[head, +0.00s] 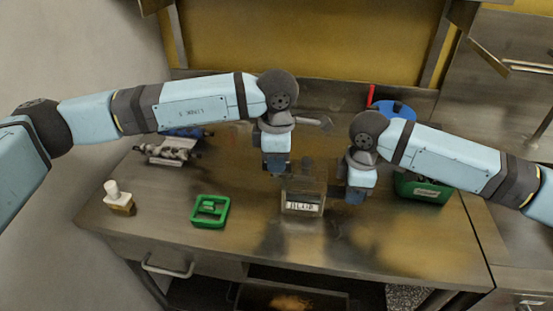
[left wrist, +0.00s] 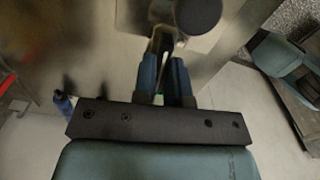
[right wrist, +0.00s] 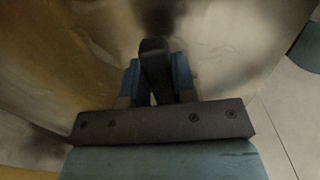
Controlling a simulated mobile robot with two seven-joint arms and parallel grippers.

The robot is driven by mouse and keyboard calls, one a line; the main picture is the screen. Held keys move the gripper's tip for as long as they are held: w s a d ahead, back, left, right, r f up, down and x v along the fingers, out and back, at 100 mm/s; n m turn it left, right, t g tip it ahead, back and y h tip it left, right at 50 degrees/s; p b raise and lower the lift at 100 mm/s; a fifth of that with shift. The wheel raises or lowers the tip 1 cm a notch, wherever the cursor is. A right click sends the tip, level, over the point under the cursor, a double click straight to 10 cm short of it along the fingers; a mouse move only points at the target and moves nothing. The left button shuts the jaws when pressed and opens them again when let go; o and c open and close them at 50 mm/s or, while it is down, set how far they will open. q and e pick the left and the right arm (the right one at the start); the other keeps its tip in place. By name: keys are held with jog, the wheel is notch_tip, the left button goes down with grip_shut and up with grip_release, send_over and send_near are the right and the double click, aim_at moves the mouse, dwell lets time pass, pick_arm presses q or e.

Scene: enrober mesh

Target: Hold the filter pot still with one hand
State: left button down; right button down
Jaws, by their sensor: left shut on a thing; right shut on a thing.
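The boxy, tan-grey vessel with a white label (head: 303,207), which looks like the filter pot, stands on the steel table. A dark round knob on top shows in the left wrist view (left wrist: 198,14). My left gripper (head: 276,170) is at its left rear side, shut on a thin piece at its edge; fingertips show in the left wrist view (left wrist: 167,62). My right gripper (head: 355,196) is at its right side, shut on a dark upright strip (right wrist: 154,66) like a handle. Whether that strip joins the pot cannot be told.
A green frame (head: 210,212) and a small white-topped block (head: 118,199) lie on the left of the steel table (head: 255,238). Metal fittings (head: 167,151) lie behind them. The front right of the table is clear.

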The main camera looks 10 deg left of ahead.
pick_arm(q)
jog(key=shift+m, duration=0.6)
jog(key=c, duration=1.2)
grip_release()
jog(key=shift+o, duration=0.2)
jog(key=shift+r, duration=0.1)
notch_tip(320, 180, up, 12)
pick_arm(e)
jog(key=c, duration=0.8)
grip_release()
jog(key=shift+c, duration=0.2)
